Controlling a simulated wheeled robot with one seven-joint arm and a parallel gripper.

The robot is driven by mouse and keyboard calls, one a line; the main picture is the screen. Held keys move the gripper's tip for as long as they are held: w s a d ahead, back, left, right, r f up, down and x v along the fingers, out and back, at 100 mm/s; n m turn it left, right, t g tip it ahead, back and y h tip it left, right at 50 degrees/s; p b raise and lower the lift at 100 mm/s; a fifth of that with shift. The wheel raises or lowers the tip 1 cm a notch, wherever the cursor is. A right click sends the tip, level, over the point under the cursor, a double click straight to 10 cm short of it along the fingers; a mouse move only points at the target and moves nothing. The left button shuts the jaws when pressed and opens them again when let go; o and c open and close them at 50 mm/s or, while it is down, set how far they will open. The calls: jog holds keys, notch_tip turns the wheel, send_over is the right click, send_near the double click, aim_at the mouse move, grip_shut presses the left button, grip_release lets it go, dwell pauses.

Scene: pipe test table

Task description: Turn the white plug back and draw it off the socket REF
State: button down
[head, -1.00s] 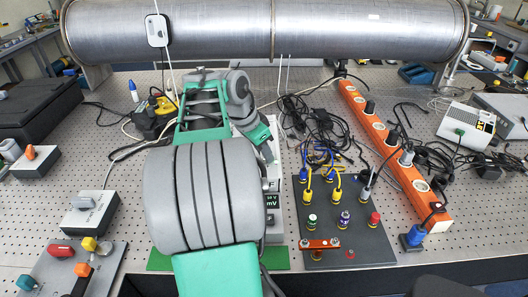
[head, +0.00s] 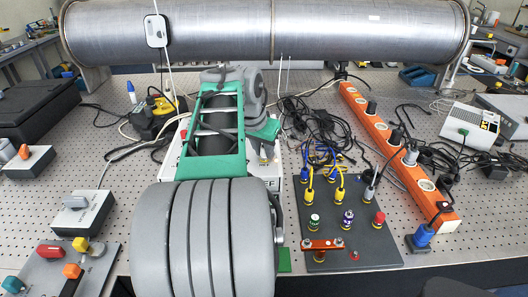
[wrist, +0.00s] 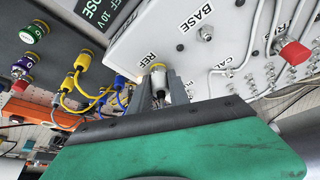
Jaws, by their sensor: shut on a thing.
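The white plug (wrist: 160,80) is in the wrist view, at the panel (wrist: 128,37) beside the label REF (wrist: 150,57). A yellowish ring shows at its panel end. My gripper (wrist: 161,90) is shut on the plug, one grey finger on each side. The plug points at the panel, and the socket REF itself is hidden behind it. I cannot tell whether the plug is fully seated.
A bare BASE socket (wrist: 205,33) and a red plug (wrist: 292,54) with grey cables are on the same panel. Yellow plugs (wrist: 83,61) with blue and yellow leads stand close on the left. An orange power strip (head: 397,150) lies to the right of the dark plug board (head: 365,240).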

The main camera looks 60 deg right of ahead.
jog(key=shift+s+f+n+t+b, duration=0.1)
jog(key=shift+f+n+t+b, duration=0.2)
jog(key=shift+n+b, duration=0.55)
jog(key=shift+r+n+t+b, duration=0.1)
jog(key=shift+n+t+b, duration=0.4)
jog(key=shift+n+b, duration=0.6)
jog(key=shift+r+n+y, duration=0.2)
jog(key=shift+n+y, duration=0.1)
jog(key=shift+n, duration=0.25)
jog(key=shift+p, duration=0.3)
jog(key=n+p, duration=0.1)
jog(key=n+t, duration=0.1)
jog(key=shift+r+n+p, duration=0.3)
jog(key=shift+p, duration=0.1)
jog(key=shift+f+n+y+p, duration=0.1)
jog(key=shift+n+y+p, duration=0.2)
jog(key=shift+n, duration=0.1)
jog(key=shift+f, duration=0.2)
jog(key=shift+t, duration=0.3)
